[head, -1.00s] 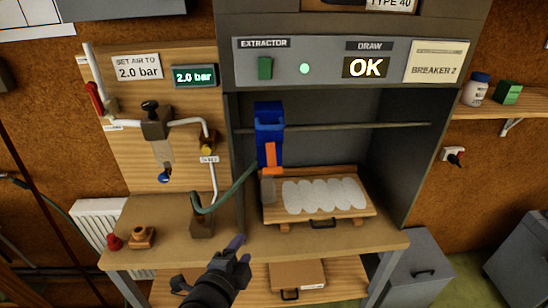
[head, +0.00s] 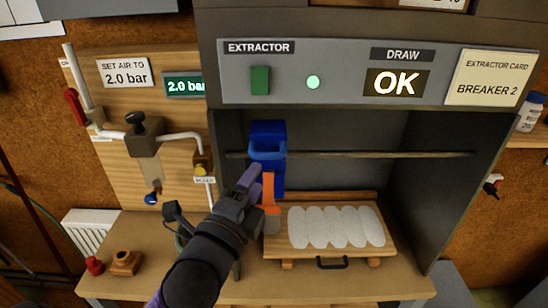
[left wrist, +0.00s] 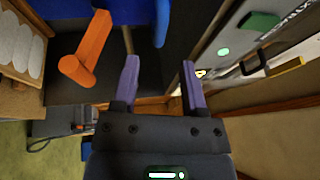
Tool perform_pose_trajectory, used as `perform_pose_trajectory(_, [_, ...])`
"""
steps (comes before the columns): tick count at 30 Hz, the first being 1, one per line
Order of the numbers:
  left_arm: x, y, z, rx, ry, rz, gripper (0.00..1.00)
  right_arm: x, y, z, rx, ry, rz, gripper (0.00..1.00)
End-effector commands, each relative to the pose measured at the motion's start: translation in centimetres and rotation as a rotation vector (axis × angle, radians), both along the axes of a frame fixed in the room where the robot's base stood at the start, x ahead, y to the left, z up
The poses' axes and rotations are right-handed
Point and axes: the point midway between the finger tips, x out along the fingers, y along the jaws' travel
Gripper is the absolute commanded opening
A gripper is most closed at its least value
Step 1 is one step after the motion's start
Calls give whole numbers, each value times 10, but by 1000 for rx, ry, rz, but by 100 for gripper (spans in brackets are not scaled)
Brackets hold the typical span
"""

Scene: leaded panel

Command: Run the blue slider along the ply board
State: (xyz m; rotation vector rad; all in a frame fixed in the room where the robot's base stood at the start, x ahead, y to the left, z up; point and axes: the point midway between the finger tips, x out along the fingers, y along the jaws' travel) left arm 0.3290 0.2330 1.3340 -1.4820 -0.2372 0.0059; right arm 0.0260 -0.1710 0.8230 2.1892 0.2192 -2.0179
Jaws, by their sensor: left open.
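The blue slider (head: 267,142) hangs on a horizontal rail (head: 370,154) inside the grey booth, with an orange bar (head: 269,193) low on its front. In the left wrist view the orange bar (left wrist: 88,48) is left of my fingers and blue surfaces (left wrist: 72,12) are at the top. The ply board (head: 282,250) lies below, at the slider's right, with a row of pale oval pieces (head: 335,228) on it. My left gripper (head: 252,178) is open, its purple fingers in front of the slider; in the left wrist view (left wrist: 160,77) nothing is between them. My right gripper is out of view.
The booth's panel (head: 335,55) above shows DRAW OK and a green light. A valve board (head: 135,180) stands to the left, with taps and a 2.0 bar display. The board has a dark front handle (head: 332,263). The bench's right end is clear.

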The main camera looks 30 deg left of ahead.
Motion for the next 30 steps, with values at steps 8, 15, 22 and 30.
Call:
perform_pose_trajectory(8, [58, 9, 11, -1, 0, 1, 56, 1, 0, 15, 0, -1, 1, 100])
perform_pose_trajectory(15, [72, 11, 11, -2, 2, -1, 56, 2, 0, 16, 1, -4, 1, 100])
perform_pose_trajectory(22, [72, 11, 11, -2, 2, 0, 43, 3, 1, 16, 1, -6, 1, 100])
perform_pose_trajectory(30, [71, 11, 11, -2, 2, 0, 0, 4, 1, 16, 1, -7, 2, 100])
